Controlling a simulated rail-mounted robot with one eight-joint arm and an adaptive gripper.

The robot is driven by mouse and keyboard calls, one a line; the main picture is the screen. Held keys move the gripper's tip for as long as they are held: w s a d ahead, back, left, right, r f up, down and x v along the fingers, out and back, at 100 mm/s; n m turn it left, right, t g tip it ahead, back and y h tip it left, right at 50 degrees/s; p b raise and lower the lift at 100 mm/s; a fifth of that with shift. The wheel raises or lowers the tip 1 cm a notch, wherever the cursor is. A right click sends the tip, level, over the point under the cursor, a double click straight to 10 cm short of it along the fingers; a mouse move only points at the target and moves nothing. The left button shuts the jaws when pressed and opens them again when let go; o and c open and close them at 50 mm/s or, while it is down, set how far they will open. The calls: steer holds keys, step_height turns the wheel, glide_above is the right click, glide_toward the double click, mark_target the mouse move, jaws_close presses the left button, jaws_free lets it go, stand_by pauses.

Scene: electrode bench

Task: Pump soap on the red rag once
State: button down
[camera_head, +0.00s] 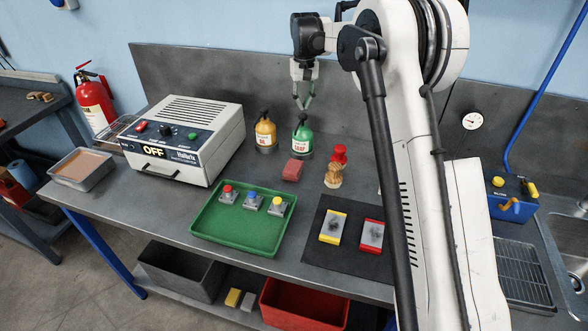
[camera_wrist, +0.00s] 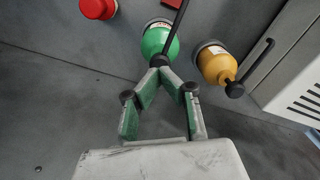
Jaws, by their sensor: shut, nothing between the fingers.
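The green soap bottle (camera_head: 303,143) stands upright at the back of the bench with a dark pump on top; it also shows in the wrist view (camera_wrist: 158,42). The red rag (camera_head: 291,170) lies folded on the bench just in front of it; only its edge shows in the wrist view (camera_wrist: 172,3). My gripper (camera_head: 303,108) points down above the green bottle, its fingers shut and empty. In the wrist view its fingertips (camera_wrist: 160,70) meet right over the pump head. Whether they touch the pump I cannot tell.
An orange pump bottle (camera_head: 265,133) stands close to the left, beside the OFF-labelled machine (camera_head: 185,138). A red-topped brush (camera_head: 337,168) stands at right. A green tray (camera_head: 228,238) with buttons and a black mat (camera_head: 320,255) with two blocks lie in front.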

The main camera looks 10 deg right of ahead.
mark_target(303, 115)
steer(key=shift+f, duration=0.1)
steer(key=shift+f+b, duration=1.2)
steer(key=shift+f, duration=0.6)
steer(key=shift+r, duration=0.2)
steer(key=shift+r+p, duration=0.8)
steer(key=shift+r, duration=0.9)
steer(key=shift+r+p, duration=1.3)
steer(key=shift+r, duration=1.7)
